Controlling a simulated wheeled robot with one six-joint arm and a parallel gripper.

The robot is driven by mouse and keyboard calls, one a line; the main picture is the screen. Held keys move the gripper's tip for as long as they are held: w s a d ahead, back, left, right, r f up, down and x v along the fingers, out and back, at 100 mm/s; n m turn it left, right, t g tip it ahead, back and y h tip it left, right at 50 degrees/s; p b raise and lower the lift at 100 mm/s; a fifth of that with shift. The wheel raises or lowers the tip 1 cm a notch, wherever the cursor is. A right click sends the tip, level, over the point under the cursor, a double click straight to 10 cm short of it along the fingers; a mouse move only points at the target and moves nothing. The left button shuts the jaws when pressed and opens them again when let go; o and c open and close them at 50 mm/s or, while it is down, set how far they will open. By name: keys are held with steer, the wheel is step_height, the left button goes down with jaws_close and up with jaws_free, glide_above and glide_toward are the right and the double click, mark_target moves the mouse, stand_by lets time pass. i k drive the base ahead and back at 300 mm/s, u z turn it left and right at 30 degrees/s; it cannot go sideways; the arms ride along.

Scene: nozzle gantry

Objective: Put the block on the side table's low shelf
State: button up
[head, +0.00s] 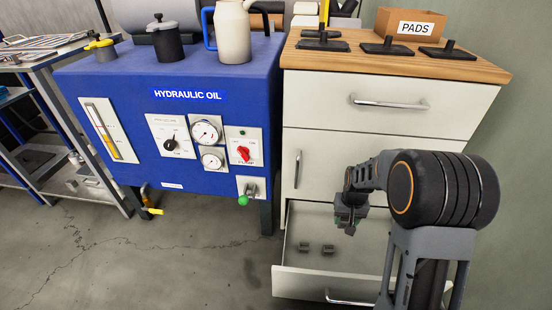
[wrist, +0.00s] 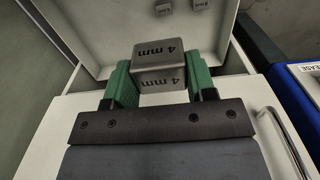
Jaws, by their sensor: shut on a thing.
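My gripper (head: 346,222) hangs over the open bottom drawer of the white cabinet in the head view. In the wrist view its green-padded fingers are shut on the block (wrist: 160,68), a grey metal cube marked "4 mm" on two faces. The head view barely shows the block, as my gripper hides it. The side table (head: 50,52) stands at the far left of the head view, away from my gripper. Its low shelf (head: 60,185) is near the floor and has some grey items on it.
The blue hydraulic oil unit (head: 190,105) stands between cabinet and side table, with a green-tipped valve (head: 246,198) sticking out. Floor in front is clear.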

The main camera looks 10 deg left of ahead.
mark_target(60, 182)
steer(key=u, duration=0.5)
steer(key=k, duration=0.6)
steer(key=u, duration=1.15)
steer(key=i, duration=0.65)
steer(key=u, duration=1.4)
steer(key=i, duration=3.45)
steer(key=z, duration=1.35)
steer(key=i, duration=1)
steer(key=z, duration=0.9)
steer(key=i, duration=0.65)
steer(key=u, duration=0.15)
